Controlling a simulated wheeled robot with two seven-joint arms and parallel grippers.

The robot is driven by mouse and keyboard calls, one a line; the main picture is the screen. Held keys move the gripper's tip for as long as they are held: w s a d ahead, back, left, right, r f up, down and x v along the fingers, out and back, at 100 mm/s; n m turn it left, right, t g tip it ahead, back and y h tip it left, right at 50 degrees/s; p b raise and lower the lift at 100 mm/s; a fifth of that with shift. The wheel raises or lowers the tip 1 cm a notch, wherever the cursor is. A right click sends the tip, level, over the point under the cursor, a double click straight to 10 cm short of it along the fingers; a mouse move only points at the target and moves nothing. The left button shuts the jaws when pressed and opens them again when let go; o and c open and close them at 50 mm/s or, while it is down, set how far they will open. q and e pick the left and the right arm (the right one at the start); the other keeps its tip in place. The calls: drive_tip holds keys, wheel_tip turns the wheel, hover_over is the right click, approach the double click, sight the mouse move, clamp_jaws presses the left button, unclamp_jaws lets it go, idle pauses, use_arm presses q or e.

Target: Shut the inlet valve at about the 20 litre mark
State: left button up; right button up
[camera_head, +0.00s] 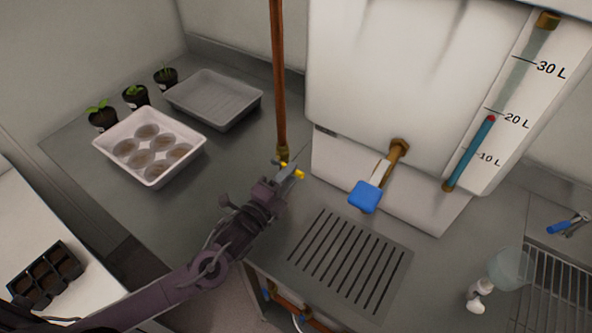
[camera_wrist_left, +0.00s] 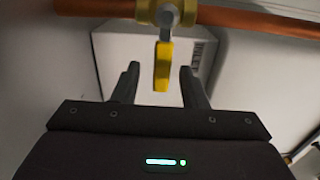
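The inlet valve (camera_wrist_left: 168,12) is a brass body on a copper pipe. Its yellow handle (camera_wrist_left: 162,66) points across the pipe in the left wrist view; the handle (camera_head: 299,173) is partly hidden by my gripper in the head view. My left gripper (camera_head: 283,179) is at the handle. Its fingers (camera_wrist_left: 160,72) are open, one on each side of the handle, with a gap on both sides. The sight tube (camera_head: 468,156) on the white tank (camera_head: 400,70) holds blue liquid, with a red float (camera_head: 491,118) at about the 20 L mark. My right gripper is out of view.
A tap with a blue lever (camera_head: 365,196) sticks out of the tank above a slotted drain (camera_head: 345,260). A white tray of round pots (camera_head: 113,149), a grey tray (camera_head: 213,97) and small seedlings (camera_head: 135,96) stand left.

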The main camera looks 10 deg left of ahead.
use_arm(q)
drive_tip(key=shift+v, duration=1.75)
